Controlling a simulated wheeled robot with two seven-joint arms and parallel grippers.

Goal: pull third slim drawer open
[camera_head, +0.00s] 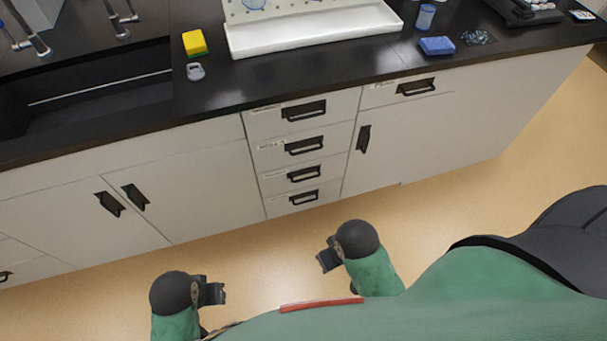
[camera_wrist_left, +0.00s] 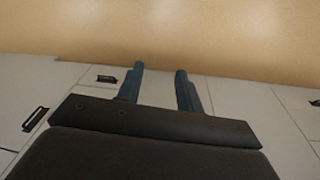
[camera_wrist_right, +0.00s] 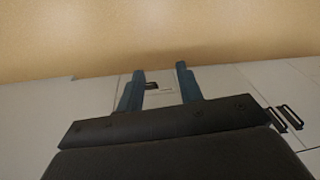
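A stack of slim white drawers with black bar handles is in the middle of the cabinet front in the head view. The third drawer from the top (camera_head: 274,181) is shut, with its handle (camera_head: 304,173) fully in sight. My left gripper (camera_head: 218,291) is below and left of the stack, apart from it. My right gripper (camera_head: 324,260) is below the stack, also apart from it. Each wrist view shows two separated fingers with nothing between them, at the left gripper (camera_wrist_left: 159,82) and the right gripper (camera_wrist_right: 160,80).
A double-door cabinet (camera_head: 80,205) is left of the stack and a single door (camera_head: 390,145) is right of it. The black counter (camera_head: 300,75) above holds a white tray (camera_head: 310,35), a sponge (camera_head: 195,43) and a blue item (camera_head: 436,46). The floor (camera_head: 250,250) before the drawers is clear.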

